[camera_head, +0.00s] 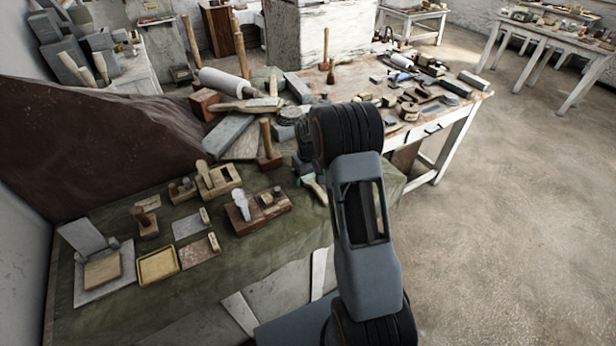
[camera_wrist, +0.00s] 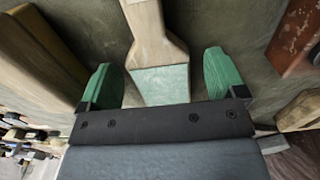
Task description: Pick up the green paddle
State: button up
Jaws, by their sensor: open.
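The green paddle (camera_wrist: 158,82) lies in the wrist view with its pale wooden neck pointing up the picture and its green end toward my gripper. My gripper (camera_wrist: 162,80) is open, with one green finger on each side of the paddle's green end. Gaps show between the paddle and both fingers. The lower part of the green end is hidden behind the dark gripper body.
A thick wooden piece (camera_wrist: 35,55) lies close left of the gripper. A reddish-brown block (camera_wrist: 296,40) is at the right. In the head view, a wooden mallet (camera_head: 268,150) and planes (camera_head: 262,213) stand on the green-covered table (camera_head: 205,290).

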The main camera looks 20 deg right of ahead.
aim_at(313, 186)
jog(key=shift+f, duration=0.15)
jog(key=c, duration=1.1)
jog(key=shift+o, duration=0.2)
jog(key=shift+r, duration=0.3)
notch_tip(313, 186, up, 2)
jog(key=shift+r+b, duration=0.1)
jog(key=shift+b, duration=0.7)
jog(key=s+r, duration=0.2)
jog(key=s+r+b, duration=0.1)
jog(key=s+r, duration=0.1)
jog(key=r, duration=0.1)
jog(key=shift+s+a+r, duration=0.1)
jog(key=shift+s+r, duration=0.05)
jog(key=s+r+b, duration=0.2)
jog(key=s+r, duration=0.3)
jog(key=s, duration=0.4)
jog(key=shift+s+a, duration=0.4)
